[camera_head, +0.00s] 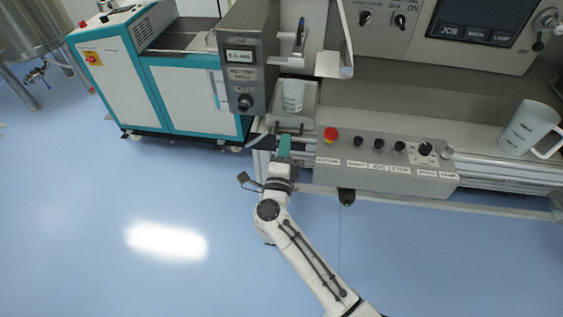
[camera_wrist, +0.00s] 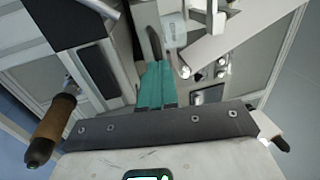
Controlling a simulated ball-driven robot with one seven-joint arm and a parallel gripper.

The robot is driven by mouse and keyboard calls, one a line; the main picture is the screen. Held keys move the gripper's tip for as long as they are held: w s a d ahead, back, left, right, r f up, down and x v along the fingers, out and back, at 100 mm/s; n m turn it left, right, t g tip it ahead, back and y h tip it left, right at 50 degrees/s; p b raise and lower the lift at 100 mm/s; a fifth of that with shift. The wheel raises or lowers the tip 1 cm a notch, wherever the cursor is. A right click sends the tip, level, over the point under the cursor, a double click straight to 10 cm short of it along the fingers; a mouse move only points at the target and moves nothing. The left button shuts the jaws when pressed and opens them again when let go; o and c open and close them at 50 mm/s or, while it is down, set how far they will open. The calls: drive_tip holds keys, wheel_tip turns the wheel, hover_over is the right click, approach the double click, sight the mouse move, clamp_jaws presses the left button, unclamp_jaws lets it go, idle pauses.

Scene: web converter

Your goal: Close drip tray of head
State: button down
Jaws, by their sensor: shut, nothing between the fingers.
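The grey box-like head (camera_head: 245,68) with a small display stands at the top centre of the head view. Below and right of it, a grey tray-like ledge (camera_head: 309,117) sticks out from the machine, apparently the drip tray. A white cup (camera_head: 292,97) with printing stands upright at it. My gripper (camera_head: 284,140) has teal fingers and is at the front of this ledge, just below the cup in the picture. In the wrist view my gripper (camera_wrist: 157,72) is shut, with its fingers together and empty. Whether the fingertips touch the ledge cannot be told.
A control panel (camera_head: 385,165) with a red button and black knobs lies right of my gripper. A white mug (camera_head: 530,128) stands at far right. A white and teal cabinet (camera_head: 180,90) is at left. A brown handle (camera_wrist: 52,128) shows in the wrist view. Blue floor is clear in front.

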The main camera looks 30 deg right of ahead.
sight(289, 123)
drive_tip(key=x, duration=0.4)
drive_tip(key=shift+w+d+f+b, duration=0.15)
drive_tip(key=shift+w+f+b, duration=0.05)
drive_tip(key=shift+f+b, duration=0.2)
drive_tip(key=shift+w+d+r, duration=0.1)
drive_tip(key=shift+w+r, duration=0.05)
drive_tip(key=shift+w, duration=0.05)
